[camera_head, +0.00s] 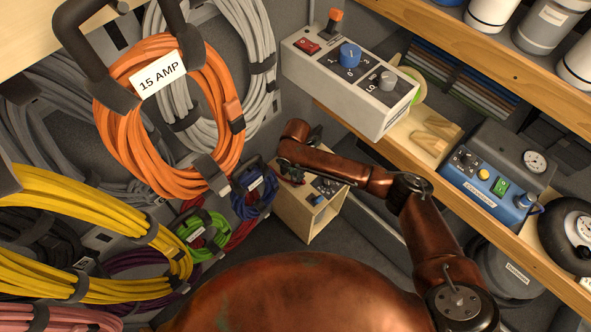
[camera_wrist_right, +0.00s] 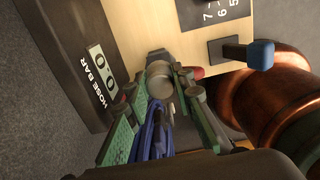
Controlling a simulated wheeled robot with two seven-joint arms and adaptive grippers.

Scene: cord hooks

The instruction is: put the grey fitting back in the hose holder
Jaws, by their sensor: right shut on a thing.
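The grey fitting (camera_wrist_right: 160,78) is a short round piece with a blue hose (camera_wrist_right: 152,135) running back from it between the fingers in the right wrist view. My right gripper (camera_wrist_right: 158,90) has its green-padded fingers on either side of the fitting and is shut on it. A small dark piece (camera_wrist_right: 156,55) shows just beyond the fitting against the pale panel. It may be the hose holder, and I cannot tell whether the fitting touches it. In the head view my right arm reaches toward a small wooden box (camera_head: 297,222); the fitting is too small to tell there. My left gripper is not in view.
A dark strip marked HOSE BAR with a gauge (camera_wrist_right: 101,67) is at the left of the panel. A blue-ended lever (camera_wrist_right: 260,54) stands out at its right. In the head view, cord coils such as the orange one (camera_head: 150,75) hang left, and a shelf (camera_head: 470,185) runs along the right.

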